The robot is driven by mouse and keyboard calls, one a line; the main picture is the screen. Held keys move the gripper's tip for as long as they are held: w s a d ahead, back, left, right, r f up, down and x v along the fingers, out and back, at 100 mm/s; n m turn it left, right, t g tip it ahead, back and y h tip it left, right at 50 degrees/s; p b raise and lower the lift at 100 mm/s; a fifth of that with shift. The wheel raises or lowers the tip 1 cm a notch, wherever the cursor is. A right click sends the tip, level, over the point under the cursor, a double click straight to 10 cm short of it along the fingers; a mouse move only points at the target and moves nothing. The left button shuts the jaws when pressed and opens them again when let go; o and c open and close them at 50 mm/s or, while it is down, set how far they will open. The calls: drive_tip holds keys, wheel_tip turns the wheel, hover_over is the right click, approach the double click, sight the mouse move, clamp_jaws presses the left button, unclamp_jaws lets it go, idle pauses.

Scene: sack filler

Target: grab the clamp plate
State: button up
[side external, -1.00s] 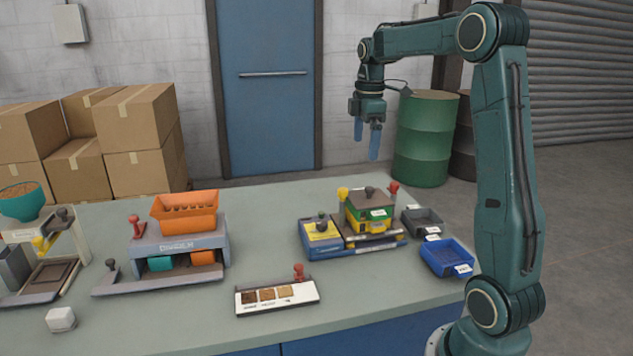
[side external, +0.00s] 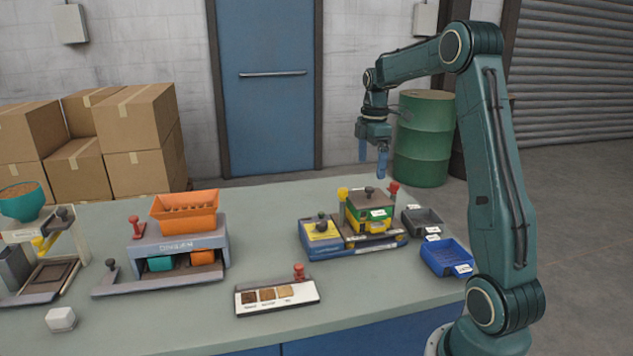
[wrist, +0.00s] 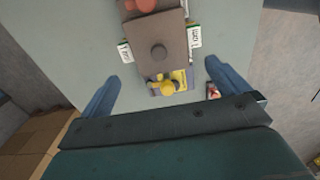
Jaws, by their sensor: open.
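A brown plate with a dark round knob, which looks like the clamp plate (side external: 357,199), lies on top of a green and yellow stack in the blue-and-grey station. In the wrist view the clamp plate (wrist: 152,33) shows from above, with its knob near the middle. My gripper (side external: 372,167) is open and empty, pointing down above the plate and apart from it. In the wrist view my gripper (wrist: 161,72) has its two blue fingers spread wide, one to each side of the station's line.
A yellow knob (side external: 343,193) and a red knob (side external: 394,188) stand beside the plate. A grey bin (side external: 422,220) and a blue bin (side external: 446,256) sit to the right. An orange-topped station (side external: 185,213) stands left. The table between holds a sample tray (side external: 277,297).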

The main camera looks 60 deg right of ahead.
sight(369, 187)
drive_tip(key=shift+f, duration=1.8)
drive_tip(key=shift+d+f, duration=0.1)
drive_tip(key=shift+f, duration=2.5)
drive_tip(key=c, duration=0.7)
drive_tip(key=shift+c, duration=0.2)
drive_tip(key=shift+r, duration=0.15)
wheel_tip(369, 187, up, 20)
